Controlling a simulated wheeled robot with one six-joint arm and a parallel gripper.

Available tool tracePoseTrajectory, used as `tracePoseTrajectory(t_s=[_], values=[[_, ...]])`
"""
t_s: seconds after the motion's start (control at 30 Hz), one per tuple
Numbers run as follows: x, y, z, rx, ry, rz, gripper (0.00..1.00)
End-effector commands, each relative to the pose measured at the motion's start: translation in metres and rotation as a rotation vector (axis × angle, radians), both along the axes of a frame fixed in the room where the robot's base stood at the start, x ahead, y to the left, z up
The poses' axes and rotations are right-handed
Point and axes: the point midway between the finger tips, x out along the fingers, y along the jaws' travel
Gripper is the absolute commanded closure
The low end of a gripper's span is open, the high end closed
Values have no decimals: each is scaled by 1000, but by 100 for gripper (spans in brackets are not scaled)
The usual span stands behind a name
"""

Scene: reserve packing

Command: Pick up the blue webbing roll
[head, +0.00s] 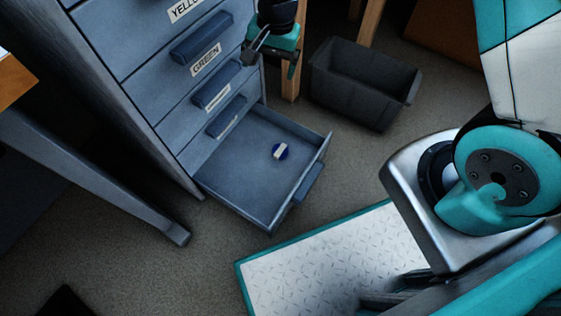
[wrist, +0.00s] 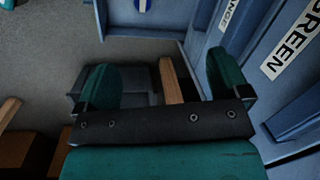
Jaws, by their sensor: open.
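The blue webbing roll (head: 281,151), a small blue disc with a white band, lies in the open bottom drawer (head: 239,185) of the blue-grey cabinet. Only part of the roll (wrist: 143,5) shows at the top edge of the wrist view. My gripper (head: 272,59) is above and beyond the drawer in the head view, beside the cabinet front. It is apart from the roll. Its two teal fingers stand wide apart in the wrist view (wrist: 161,78), with nothing held between them.
The cabinet (head: 125,45) has closed drawers with handles and labels, one reading GREEN. A dark open bin (head: 355,85) stands on the floor behind the drawer, near wooden legs (head: 292,80). My white, teal-edged base is at front right. A grey table leg (head: 110,190) stands left.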

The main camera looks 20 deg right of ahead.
Motion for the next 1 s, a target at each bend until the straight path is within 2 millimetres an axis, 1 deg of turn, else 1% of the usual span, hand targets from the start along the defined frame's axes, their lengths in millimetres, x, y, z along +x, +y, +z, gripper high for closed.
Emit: tracePoseTrajectory(t_s=[0.03,0.07,0.1,0.17,0.2,0.3,0.4,0.5,0.57,0.8,0.9,1.0], values=[[8,-6,-69,-27,26,-91,6],[13,-9,-95,-41,35,-150,6],[17,-15,-128,-61,43,-221,6],[22,-22,-171,-87,50,-315,6],[23,-26,-196,-101,53,-369,6],[24,-35,-241,-129,58,-469,6],[23,-41,-265,-144,58,-528,6],[23,-43,-282,-150,58,-549,6],[22,-44,-294,-151,60,-551,6],[22,-43,-350,-150,60,-548,6],[22,-43,-370,-150,60,-548,6],[22,-43,-384,-150,59,-547,6]])
